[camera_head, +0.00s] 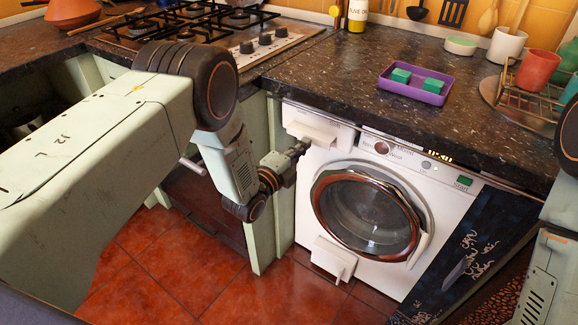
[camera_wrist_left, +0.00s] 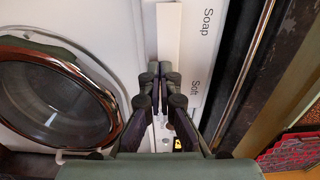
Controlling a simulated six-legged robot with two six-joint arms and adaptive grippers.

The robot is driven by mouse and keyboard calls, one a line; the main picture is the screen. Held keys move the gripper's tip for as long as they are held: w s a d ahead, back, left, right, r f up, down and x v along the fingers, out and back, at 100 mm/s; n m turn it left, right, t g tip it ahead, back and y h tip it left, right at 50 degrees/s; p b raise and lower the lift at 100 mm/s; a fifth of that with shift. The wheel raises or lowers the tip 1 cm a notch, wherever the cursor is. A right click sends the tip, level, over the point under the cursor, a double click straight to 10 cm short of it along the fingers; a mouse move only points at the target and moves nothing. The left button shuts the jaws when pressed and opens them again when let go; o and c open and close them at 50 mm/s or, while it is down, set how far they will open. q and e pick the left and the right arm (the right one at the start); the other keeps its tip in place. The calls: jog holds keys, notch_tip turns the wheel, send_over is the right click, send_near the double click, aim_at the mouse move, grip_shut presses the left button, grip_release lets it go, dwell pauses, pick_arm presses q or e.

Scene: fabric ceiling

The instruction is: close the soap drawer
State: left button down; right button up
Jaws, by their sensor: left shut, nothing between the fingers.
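The soap drawer (camera_head: 321,127) is the white front with a protruding handle at the top left of the white washing machine (camera_head: 452,208). In the left wrist view its handle (camera_wrist_left: 169,32) is a white bar beside the printed word Soap. I cannot tell how far the drawer stands out. My left gripper (camera_head: 301,147) is shut and empty at the drawer's lower edge. In the left wrist view its fingertips (camera_wrist_left: 160,76) are close to the end of the handle; contact is unclear. My right gripper is out of view.
The machine's round door (camera_head: 366,211) looks closed, below and right of my left gripper. A green cabinet edge (camera_head: 284,190) stands just left. Above, the dark worktop (camera_head: 340,72) carries a purple tray (camera_head: 388,83) with green blocks. Red floor tiles lie in front.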

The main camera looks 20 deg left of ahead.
aim_at(312, 136)
pick_arm(q)
jog(key=b+x, duration=0.1)
jog(key=x, duration=0.1)
jog(key=b+x, duration=0.1)
jog(key=x, duration=0.1)
jog(key=shift+w+d+r, duration=0.1)
jog(key=shift+w+r, duration=0.15)
jog(key=shift+r, duration=0.1)
jog(key=v, duration=1.1)
jog(key=s+a+f+n+g+y, duration=0.2)
jog(key=s+f+n+g, duration=0.2)
jog(key=s+f+n, duration=0.4)
jog(key=s+a+f+n+g+y, duration=0.25)
jog(key=s+f+n+g, duration=0.25)
jog(key=s+f+n, duration=0.25)
jog(key=s+a+f+n+g+y, duration=0.1)
jog(key=s+n+g, duration=0.2)
jog(key=s, duration=0.9)
jog(key=s+a+f+n+g, duration=0.1)
jog(key=s+n+g, duration=0.3)
jog(key=s, duration=0.9)
jog(key=shift+s+a+f+g+y, duration=0.2)
jog(key=shift+a+f+g+y, duration=0.15)
jog(key=shift+f+g, duration=0.15)
